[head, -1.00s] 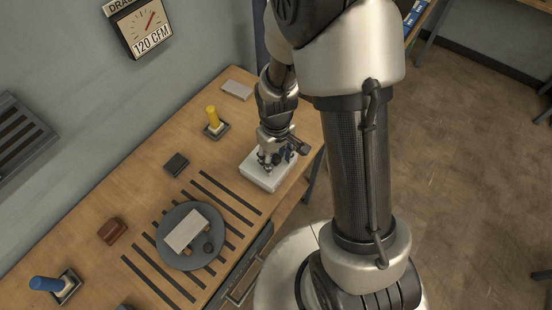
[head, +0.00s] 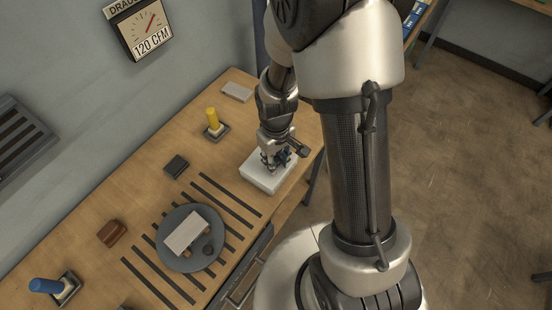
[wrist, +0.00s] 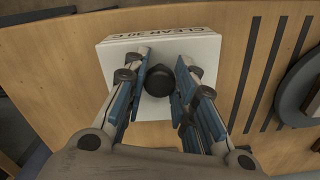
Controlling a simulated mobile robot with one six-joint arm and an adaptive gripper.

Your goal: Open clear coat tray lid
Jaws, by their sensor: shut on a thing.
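The clear coat tray is a white box (head: 258,177) near the right end of the wooden bench in the head view. In the wrist view its white lid (wrist: 115,60) faces me, with "CLEAR 30 C" lettered along its far side. A round black knob (wrist: 159,80) stands at the lid's middle. My gripper (wrist: 160,88) is over the lid with its blue-padded fingers on both sides of the knob, shut on it. The lid looks seated on the box. In the head view my gripper (head: 276,160) partly hides the lid and knob.
A grey round plate (head: 172,256) with a pale block (head: 186,233) lies left of the tray, over dark slots in the bench. A yellow-handled tool (head: 212,118), a small black block (head: 176,166) and a blue-handled tool (head: 45,286) stand farther off.

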